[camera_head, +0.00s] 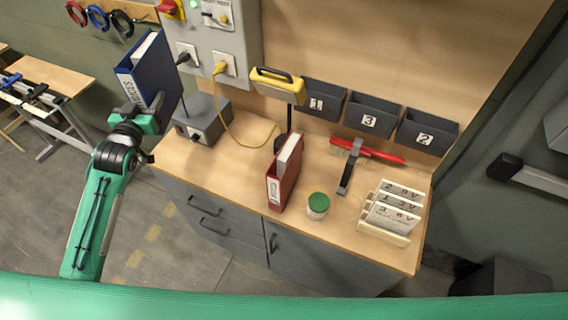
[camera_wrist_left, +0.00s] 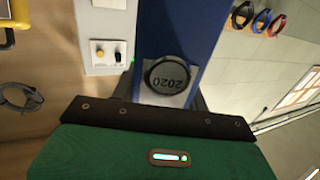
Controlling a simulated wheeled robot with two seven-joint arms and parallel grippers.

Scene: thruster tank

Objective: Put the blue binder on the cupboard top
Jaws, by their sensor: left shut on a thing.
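The blue binder (camera_head: 152,72) has white pages and a label on its spine. My left gripper (camera_head: 152,118) is shut on its lower part and holds it tilted in the air, in front of the wall panel and beyond the left end of the cupboard top (camera_head: 235,155). In the left wrist view the blue binder (camera_wrist_left: 205,30) stands right in front of my left gripper (camera_wrist_left: 165,105), with a round black ring and a "2020" label. The gripper's fingers are mostly hidden there. My right gripper is not in view.
Numbered bins (camera_head: 372,115) line the back. The front left is clear.

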